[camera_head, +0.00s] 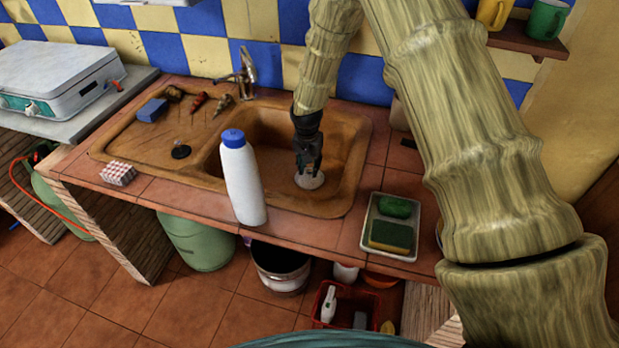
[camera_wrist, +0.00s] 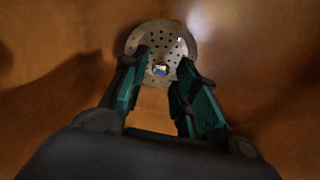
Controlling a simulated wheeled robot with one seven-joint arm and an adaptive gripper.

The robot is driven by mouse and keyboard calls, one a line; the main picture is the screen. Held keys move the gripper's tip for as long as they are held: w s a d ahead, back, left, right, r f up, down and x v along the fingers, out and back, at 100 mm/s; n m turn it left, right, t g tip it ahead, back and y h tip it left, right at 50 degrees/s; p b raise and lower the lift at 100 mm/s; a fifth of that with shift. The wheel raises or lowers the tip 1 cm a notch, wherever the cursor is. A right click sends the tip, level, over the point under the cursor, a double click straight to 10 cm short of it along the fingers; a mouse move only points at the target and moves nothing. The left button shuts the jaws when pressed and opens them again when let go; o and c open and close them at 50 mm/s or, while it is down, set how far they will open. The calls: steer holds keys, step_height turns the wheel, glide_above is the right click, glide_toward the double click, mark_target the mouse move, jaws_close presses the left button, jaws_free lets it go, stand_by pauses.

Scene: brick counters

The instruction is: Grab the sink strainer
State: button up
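The sink strainer (camera_head: 309,180) is a pale round disc at the bottom of the brown sink basin (camera_head: 345,165). In the wrist view the strainer (camera_wrist: 178,40) is a perforated metal disc with a small shiny knob (camera_wrist: 160,69) at its centre. My gripper (camera_head: 307,168) points down into the basin, right over the strainer. In the wrist view its two green-padded fingers (camera_wrist: 162,72) are apart, with the knob showing in the gap between their tips. I cannot tell whether the fingertips touch the strainer. The fingers hide parts of the disc.
A white bottle with a blue cap (camera_head: 242,180) stands at the basin's front left. A tray with sponges (camera_head: 390,225) lies to the right. A black stopper (camera_head: 181,151) and a blue sponge (camera_head: 152,110) lie on the drainboard. The faucet (camera_head: 240,75) is behind.

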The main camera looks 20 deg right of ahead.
mark_target(309, 171)
steer(key=shift+w+d+f+p, duration=0.15)
steer(key=shift+f+p, duration=0.2)
steer(key=shift+f, duration=1.45)
jaws_close()
steer(key=shift+r, duration=0.1)
